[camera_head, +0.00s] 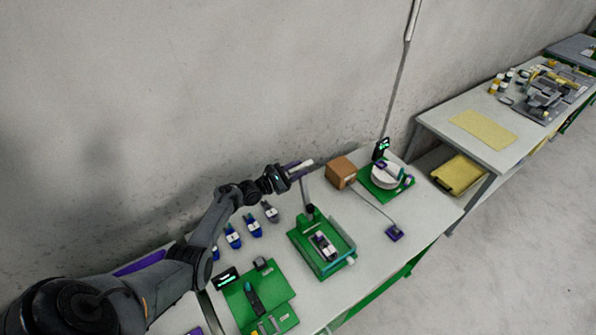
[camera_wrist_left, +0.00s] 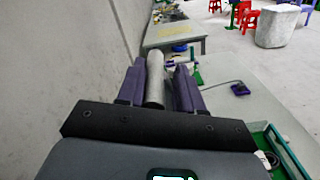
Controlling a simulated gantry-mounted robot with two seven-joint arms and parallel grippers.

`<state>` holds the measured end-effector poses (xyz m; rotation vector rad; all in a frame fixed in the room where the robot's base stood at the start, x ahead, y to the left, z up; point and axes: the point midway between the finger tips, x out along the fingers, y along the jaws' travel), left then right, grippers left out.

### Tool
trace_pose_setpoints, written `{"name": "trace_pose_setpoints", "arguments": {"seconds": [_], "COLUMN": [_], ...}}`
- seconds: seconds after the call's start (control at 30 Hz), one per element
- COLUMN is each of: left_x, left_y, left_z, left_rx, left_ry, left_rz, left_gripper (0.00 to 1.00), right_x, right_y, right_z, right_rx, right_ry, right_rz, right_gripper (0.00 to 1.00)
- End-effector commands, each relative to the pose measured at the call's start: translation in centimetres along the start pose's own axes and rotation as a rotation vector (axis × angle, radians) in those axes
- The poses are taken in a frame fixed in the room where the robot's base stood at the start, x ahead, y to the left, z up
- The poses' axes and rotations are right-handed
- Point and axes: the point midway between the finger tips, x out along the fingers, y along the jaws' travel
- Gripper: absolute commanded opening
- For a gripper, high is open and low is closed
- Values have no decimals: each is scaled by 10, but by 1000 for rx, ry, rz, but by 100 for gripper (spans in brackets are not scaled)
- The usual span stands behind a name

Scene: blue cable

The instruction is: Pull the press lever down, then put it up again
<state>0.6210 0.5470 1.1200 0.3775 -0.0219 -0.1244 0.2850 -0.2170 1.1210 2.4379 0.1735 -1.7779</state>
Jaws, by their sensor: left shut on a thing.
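The press (camera_head: 346,257) is a green frame on the table in the head view, with a dark upright and a small part lying in its bed. My left gripper (camera_head: 297,171) is above and behind the press, near the wall. In the left wrist view its purple fingers (camera_wrist_left: 158,84) are shut on a grey cylindrical lever handle (camera_wrist_left: 155,66). The handle's pale end (camera_head: 304,164) sticks out past the fingers in the head view. A thin grey bar (camera_head: 304,192) runs down from the gripper towards the upright, so the lever stands raised. My right gripper is not in view.
A brown box (camera_head: 341,172) and a green station with a white disc (camera_head: 386,176) stand right of the press. Several blue parts (camera_head: 233,235) lie left of it. A green fixture (camera_head: 262,302) sits in front. The wall is close behind.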

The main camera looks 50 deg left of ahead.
Motion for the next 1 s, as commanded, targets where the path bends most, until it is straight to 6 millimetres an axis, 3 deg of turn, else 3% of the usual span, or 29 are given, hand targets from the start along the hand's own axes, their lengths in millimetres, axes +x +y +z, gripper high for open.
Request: {"name": "trace_pose_setpoints", "arguments": {"seconds": [0.1,0.53,1.0], "left_x": [1,-9,-83], "left_y": [0,-1,-1], "left_z": [-1,0,0], "left_rx": [4,1,3], "left_ry": [5,1,3], "left_rz": [2,-1,0], "left_gripper": [48,48,48], "right_x": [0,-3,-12], "right_y": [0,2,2], "right_z": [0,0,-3], "right_rx": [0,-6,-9], "right_ry": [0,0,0], "right_rz": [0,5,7], "right_gripper": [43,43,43]}}
